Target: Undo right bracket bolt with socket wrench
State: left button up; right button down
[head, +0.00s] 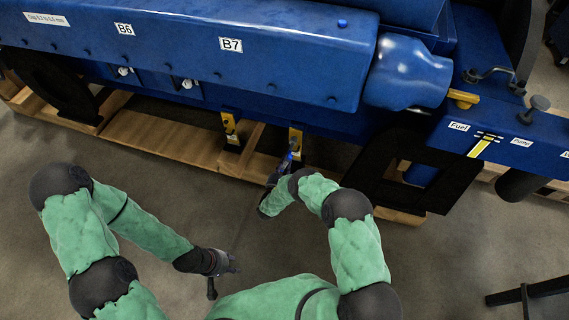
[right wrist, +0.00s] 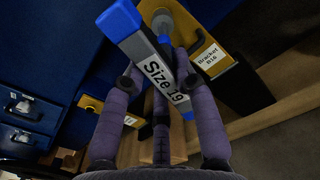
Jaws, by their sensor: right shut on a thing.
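The socket wrench (right wrist: 158,65) is a grey bar with blue ends, labelled "Size 19". My right gripper (right wrist: 158,85) is shut on it, with purple fingers on both sides of the bar. In the head view the wrench (head: 290,157) is small, at my right gripper (head: 281,172), in front of the right bracket (head: 295,139). The yellow bracket plate (right wrist: 208,58) shows behind the wrench in the wrist view. A round grey bolt head (right wrist: 162,18) shows beyond the wrench; whether the socket sits on it is hidden. My left gripper (head: 226,265) looks open and empty above the floor.
The blue engine (head: 190,45) spans the back. A second yellow bracket (head: 230,128) stands left of the right one. Wooden beams (head: 160,135) lie under the engine, and a black support (head: 420,180) stands at right. A dark stand (head: 525,295) is at lower right.

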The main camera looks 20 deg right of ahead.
jog(key=shift+r+n, duration=0.1)
jog(key=shift+n, duration=0.4)
